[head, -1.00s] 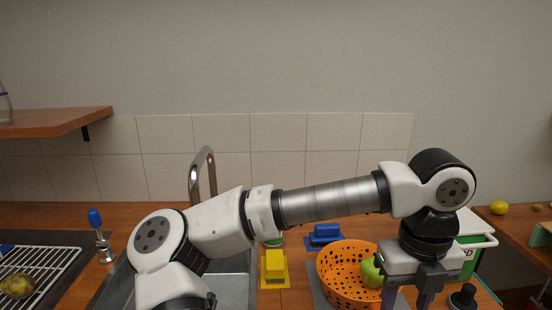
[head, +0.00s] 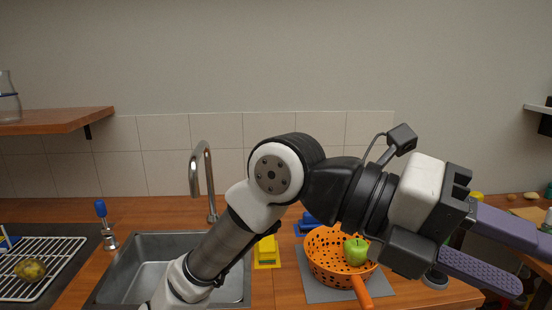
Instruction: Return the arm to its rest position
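My gripper (head: 512,250) is at the right of the head view, raised above the counter and pointing right. Its two purple-grey fingers are apart with nothing between them. My arm bends up from the bottom centre and crosses in front of the counter. An orange colander (head: 325,262) with a green apple (head: 356,251) in it stands on a grey mat (head: 290,289), left of and below my gripper.
A sink (head: 150,260) with a tall tap (head: 199,180) is at centre left. A wire rack (head: 50,262) holds a brownish fruit (head: 31,269). A wooden shelf (head: 55,122) juts out at upper left.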

